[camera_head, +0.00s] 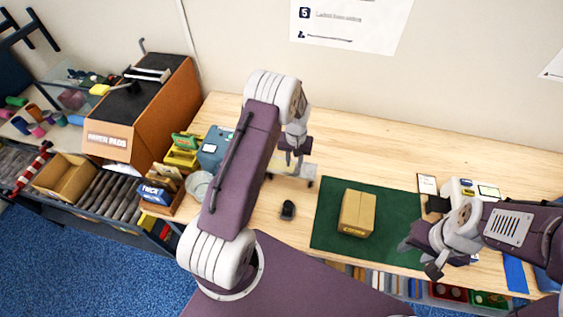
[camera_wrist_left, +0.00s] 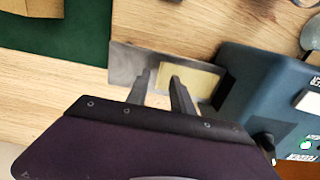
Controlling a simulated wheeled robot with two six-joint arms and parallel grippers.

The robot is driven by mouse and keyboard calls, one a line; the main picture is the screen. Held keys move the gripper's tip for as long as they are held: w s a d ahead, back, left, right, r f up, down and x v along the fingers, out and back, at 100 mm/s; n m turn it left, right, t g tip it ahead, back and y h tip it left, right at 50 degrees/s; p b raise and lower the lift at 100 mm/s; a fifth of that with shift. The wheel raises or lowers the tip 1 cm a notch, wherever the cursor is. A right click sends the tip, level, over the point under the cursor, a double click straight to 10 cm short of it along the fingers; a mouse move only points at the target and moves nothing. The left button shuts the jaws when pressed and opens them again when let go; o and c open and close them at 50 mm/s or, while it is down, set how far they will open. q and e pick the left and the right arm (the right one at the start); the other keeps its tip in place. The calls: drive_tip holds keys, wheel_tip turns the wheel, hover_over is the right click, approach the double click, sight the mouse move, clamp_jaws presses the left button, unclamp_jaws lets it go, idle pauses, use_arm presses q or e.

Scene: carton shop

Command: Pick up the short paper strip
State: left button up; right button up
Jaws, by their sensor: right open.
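A pale yellow paper strip (camera_wrist_left: 200,80) lies on a flat grey metal plate (camera_wrist_left: 125,62) in front of the blue-grey feeder box (camera_wrist_left: 262,75). The left wrist view shows my left gripper (camera_wrist_left: 164,73) over the strip's left part, its two fingers apart with a narrow gap. Whether the fingertips touch the strip I cannot tell. In the head view my left gripper (camera_head: 291,160) points down at the plate, and the arm hides part of this area. My right gripper (camera_head: 426,256) is open and empty, beside the green mat's right edge.
A brown carton (camera_head: 357,212) stands on the green mat (camera_head: 330,238). A small black object (camera_head: 288,210) lies left of the mat. The feeder box (camera_head: 214,148), yellow bins (camera_head: 182,158) and an orange-brown cabinet (camera_head: 165,112) crowd the left. The back of the table is clear.

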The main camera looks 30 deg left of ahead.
use_arm(q)
drive_tip(key=shift+f, duration=0.4)
drive_tip(key=shift+w+d+f, duration=0.1)
drive_tip(key=shift+w+d, duration=0.1)
drive_tip(key=shift+d, duration=0.05)
clamp_jaws()
drive_tip(key=shift+s+a, duration=0.1)
